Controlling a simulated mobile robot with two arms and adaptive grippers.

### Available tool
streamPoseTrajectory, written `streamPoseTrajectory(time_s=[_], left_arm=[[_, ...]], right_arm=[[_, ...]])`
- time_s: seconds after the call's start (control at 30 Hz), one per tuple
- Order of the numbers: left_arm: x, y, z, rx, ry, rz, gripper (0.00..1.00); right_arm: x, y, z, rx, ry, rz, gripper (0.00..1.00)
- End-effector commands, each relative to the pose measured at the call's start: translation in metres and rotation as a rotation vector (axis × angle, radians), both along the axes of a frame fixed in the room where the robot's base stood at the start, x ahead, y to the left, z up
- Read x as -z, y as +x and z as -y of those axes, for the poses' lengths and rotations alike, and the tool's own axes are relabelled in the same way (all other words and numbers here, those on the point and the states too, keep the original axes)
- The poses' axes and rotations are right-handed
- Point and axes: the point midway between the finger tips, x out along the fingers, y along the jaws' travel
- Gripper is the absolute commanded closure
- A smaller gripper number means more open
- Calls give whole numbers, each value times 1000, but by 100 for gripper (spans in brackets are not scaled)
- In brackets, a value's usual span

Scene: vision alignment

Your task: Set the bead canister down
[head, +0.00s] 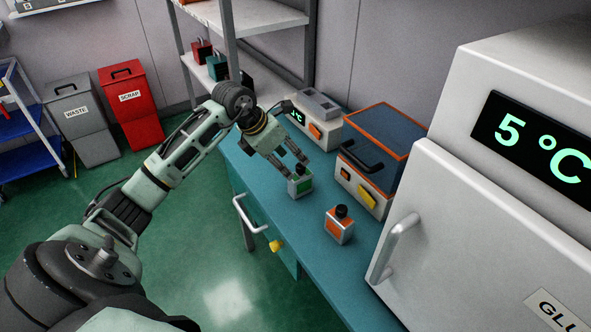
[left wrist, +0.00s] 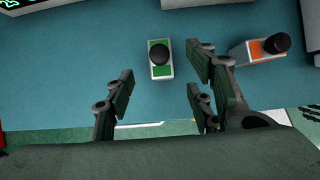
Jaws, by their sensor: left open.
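A small grey canister with a green label and black cap (head: 300,182) stands upright on the teal bench (head: 318,262). It also shows in the left wrist view (left wrist: 160,71), just beyond and between the finger lines. A similar canister with an orange label and black cap (head: 340,228) stands nearer on the bench, and at the right in the left wrist view (left wrist: 259,49). I cannot tell which is the bead canister. My left gripper (head: 295,163) is open and empty, its fingertips close to the green-labelled canister. My right gripper is out of view.
An orange-edged box (head: 372,160) and a small device with a display (head: 316,124) stand along the bench's back. A large white cabinet reading 5 °C (head: 450,200) is at the right. A shelf (head: 262,20) stands behind. Bench between the canisters is clear.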

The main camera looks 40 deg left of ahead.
Motion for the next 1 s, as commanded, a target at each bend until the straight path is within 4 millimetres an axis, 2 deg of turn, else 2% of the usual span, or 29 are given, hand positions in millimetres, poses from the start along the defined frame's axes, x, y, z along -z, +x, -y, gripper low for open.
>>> streamPoseTrajectory(time_s=[0.1, 0.3, 0.83, 0.93, 1.0], left_arm=[[-15, -8, -4, 1, 3, 1, 50], [-27, -14, -6, 0, 0, 1, 50], [-28, -14, -5, 1, -2, 1, 50], [-26, -12, 9, 18, -40, 19, 50], [-25, -8, 34, 46, -112, 57, 50]], right_arm=[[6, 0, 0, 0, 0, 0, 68], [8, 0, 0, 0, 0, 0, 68], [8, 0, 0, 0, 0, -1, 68], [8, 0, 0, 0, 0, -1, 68], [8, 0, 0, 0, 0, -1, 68]])
